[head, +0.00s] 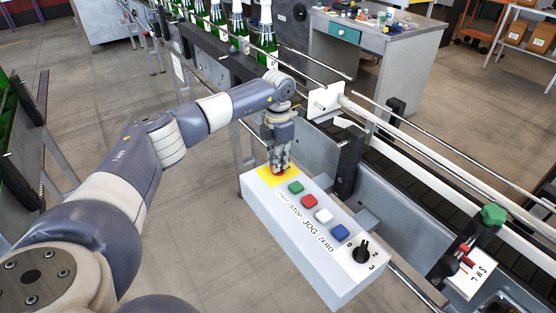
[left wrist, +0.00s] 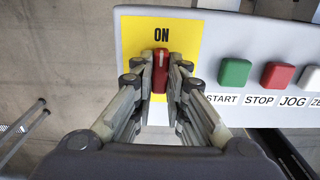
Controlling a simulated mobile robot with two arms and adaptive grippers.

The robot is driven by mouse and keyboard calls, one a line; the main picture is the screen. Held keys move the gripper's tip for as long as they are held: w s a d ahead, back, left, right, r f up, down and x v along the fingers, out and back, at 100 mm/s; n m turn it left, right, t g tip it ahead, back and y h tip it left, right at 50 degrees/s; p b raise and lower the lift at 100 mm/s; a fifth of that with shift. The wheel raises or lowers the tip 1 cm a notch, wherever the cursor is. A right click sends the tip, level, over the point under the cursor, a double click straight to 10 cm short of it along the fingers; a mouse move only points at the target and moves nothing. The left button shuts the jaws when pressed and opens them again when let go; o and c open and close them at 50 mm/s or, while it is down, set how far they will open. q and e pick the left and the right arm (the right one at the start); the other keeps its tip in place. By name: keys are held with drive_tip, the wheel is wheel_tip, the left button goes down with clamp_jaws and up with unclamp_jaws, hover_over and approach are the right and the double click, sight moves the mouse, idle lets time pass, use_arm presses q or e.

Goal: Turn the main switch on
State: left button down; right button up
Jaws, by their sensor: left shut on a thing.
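The main switch is a red knob (left wrist: 161,70) on a yellow plate (left wrist: 187,32) marked ON, at the left end of the grey control box (head: 283,240). In the left wrist view a pale line on the knob points up toward the word ON. My left gripper (head: 279,167) reaches down over the plate from above. In the left wrist view its two fingers stand on either side of the knob, shut on it. The fingers hide the lower part of the knob and plate. My right gripper is in neither view.
Beside the plate sit a green button (head: 296,187), a red button (head: 309,201), a white button (head: 324,215), a blue button (head: 340,232) and a black selector (head: 362,252). A conveyor (head: 440,205) with rails runs behind the box. Green bottles (head: 266,40) stand farther back.

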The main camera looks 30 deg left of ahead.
use_arm(q)
drive_tip(key=shift+w+r, duration=0.1)
drive_tip(key=c, duration=1.6)
unclamp_jaws()
wheel_tip(320, 180, up, 12)
